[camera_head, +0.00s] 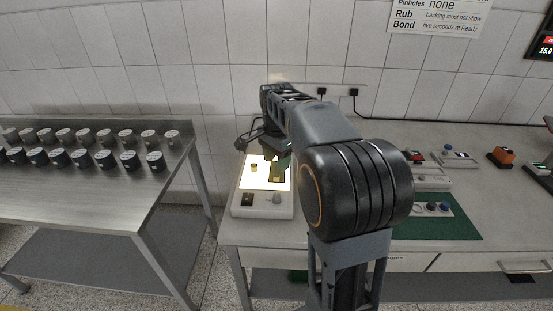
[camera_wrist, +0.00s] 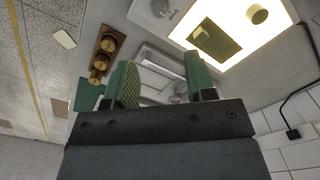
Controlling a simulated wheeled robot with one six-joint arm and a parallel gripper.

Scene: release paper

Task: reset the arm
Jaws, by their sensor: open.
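My arm reaches over the workbench in the head view. In the wrist view, my gripper (camera_wrist: 162,82) has two green-padded fingers standing apart, with nothing between them. A pale device on the bench shows through the gap. In the head view the gripper is mostly hidden behind my arm, close to the light box (camera_head: 262,206). The fingers are apart from both pieces in the wrist view.
A steel table (camera_head: 90,190) with several dark lidded jars stands at left. The bench's right side holds a green mat (camera_head: 455,222), a control box (camera_head: 432,209) and an orange block (camera_head: 503,154). A brown holder with round brass pieces (camera_wrist: 101,62) shows in the wrist view. A tiled wall is behind.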

